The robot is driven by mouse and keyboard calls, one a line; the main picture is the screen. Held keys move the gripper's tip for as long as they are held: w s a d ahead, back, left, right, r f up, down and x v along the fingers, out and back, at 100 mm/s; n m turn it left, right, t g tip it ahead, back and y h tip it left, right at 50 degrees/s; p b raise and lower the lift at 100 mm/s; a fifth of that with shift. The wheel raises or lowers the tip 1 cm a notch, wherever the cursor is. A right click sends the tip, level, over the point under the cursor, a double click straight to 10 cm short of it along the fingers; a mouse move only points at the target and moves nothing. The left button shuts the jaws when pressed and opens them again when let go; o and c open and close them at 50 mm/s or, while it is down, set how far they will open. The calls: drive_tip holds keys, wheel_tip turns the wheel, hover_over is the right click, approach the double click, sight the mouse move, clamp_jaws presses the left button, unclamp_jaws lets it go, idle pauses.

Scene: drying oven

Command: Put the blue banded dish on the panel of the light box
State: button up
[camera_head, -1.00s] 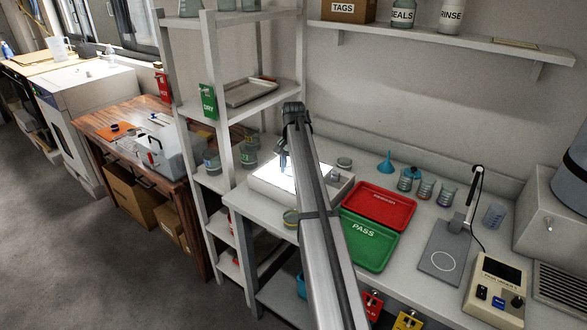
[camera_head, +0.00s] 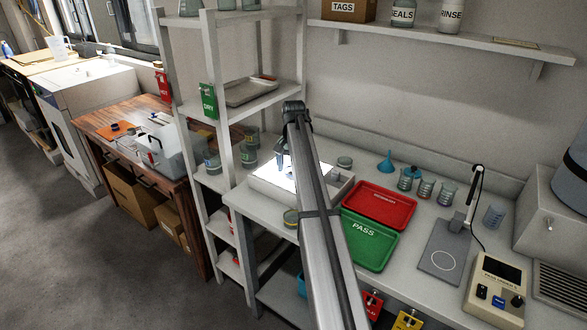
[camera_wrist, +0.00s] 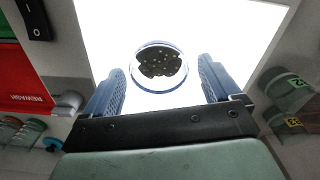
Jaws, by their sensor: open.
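The light box (camera_head: 262,188) stands on the bench with its white panel lit. It fills much of the wrist view as a bright panel (camera_wrist: 235,30). A round clear dish (camera_wrist: 160,65) with a bluish rim and dark, speckled contents shows against the lit panel and appears to rest on it. My gripper (camera_wrist: 160,84) is open, with one blue finger on each side of the dish and gaps visible between. In the head view my gripper (camera_head: 285,164) is low over the panel, and my arm hides part of the box and the dish.
A red tray (camera_head: 379,205) and green PASS tray (camera_head: 366,243) lie right of the light box. The shelf rack (camera_head: 238,105) stands close on the left. Labelled containers (camera_wrist: 288,88) show at the wrist view's right.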

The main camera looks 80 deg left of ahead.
wheel_tip(320, 180, up, 12)
idle(0.5)
